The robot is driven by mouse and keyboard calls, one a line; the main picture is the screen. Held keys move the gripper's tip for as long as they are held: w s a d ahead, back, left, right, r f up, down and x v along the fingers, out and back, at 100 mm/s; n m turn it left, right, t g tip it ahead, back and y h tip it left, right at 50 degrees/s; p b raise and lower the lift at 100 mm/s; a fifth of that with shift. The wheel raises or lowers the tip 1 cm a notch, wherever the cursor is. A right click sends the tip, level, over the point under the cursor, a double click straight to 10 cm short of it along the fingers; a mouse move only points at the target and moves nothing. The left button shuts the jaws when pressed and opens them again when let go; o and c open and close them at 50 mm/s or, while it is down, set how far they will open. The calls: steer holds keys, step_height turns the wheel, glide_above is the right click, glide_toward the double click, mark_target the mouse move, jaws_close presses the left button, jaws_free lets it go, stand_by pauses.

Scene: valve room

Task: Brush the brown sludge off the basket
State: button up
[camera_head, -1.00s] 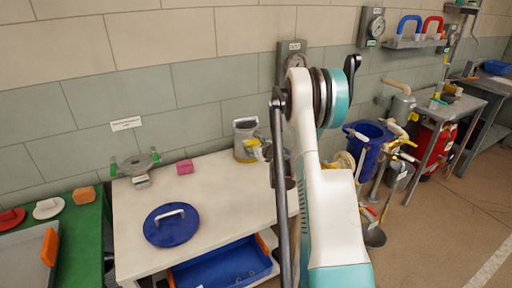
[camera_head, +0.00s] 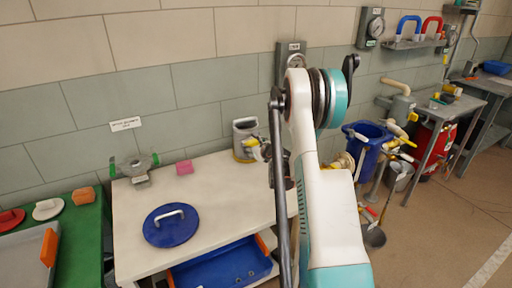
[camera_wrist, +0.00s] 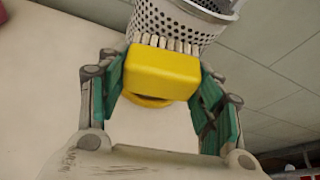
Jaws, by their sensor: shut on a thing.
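The basket (camera_wrist: 172,20) is white and full of small round holes; it stands at the top of the wrist view. In the head view it is a grey-white container (camera_head: 243,129) at the back right of the white table, near the wall. My gripper (camera_wrist: 163,85) is shut on a yellow block-shaped brush (camera_wrist: 162,72). The brush's pale bristles point at the basket's side and appear to be at or very close to it. In the head view my arm hides most of the gripper. I cannot make out brown sludge on the visible side of the basket.
A blue drawer (camera_head: 222,266) is open at the front. The middle of the tabletop is clear. The wall is close behind.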

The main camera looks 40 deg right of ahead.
steer(key=shift+s+d, duration=0.15)
steer(key=shift+d, duration=0.55)
steer(key=shift+s+d, duration=0.15)
steer(key=shift+d, duration=0.5)
steer(key=shift+w+a+f, duration=0.2)
steer(key=shift+a+f, duration=0.5)
steer(key=shift+w+a+f, duration=0.15)
steer(key=shift+a+f, duration=0.55)
steer(key=shift+s+d, duration=0.2)
steer(key=shift+d, duration=0.5)
steer(key=shift+s+d, duration=0.2)
steer(key=shift+d, duration=0.45)
steer(key=shift+w+a, duration=0.2)
steer(key=shift+a, duration=0.5)
steer(key=shift+w+a, duration=0.2)
steer(key=shift+a, duration=0.45)
steer(key=shift+s+d, duration=0.2)
steer(key=shift+d, duration=0.5)
steer(key=shift+s+d, duration=0.15)
steer(key=shift+d, duration=0.55)
steer(key=shift+s+a, duration=0.25)
steer(key=shift+s, duration=0.75)
steer(key=shift+s+a, duration=0.25)
steer(key=shift+s, duration=0.7)
steer(key=shift+s+a, duration=0.25)
steer(key=shift+s, duration=0.75)
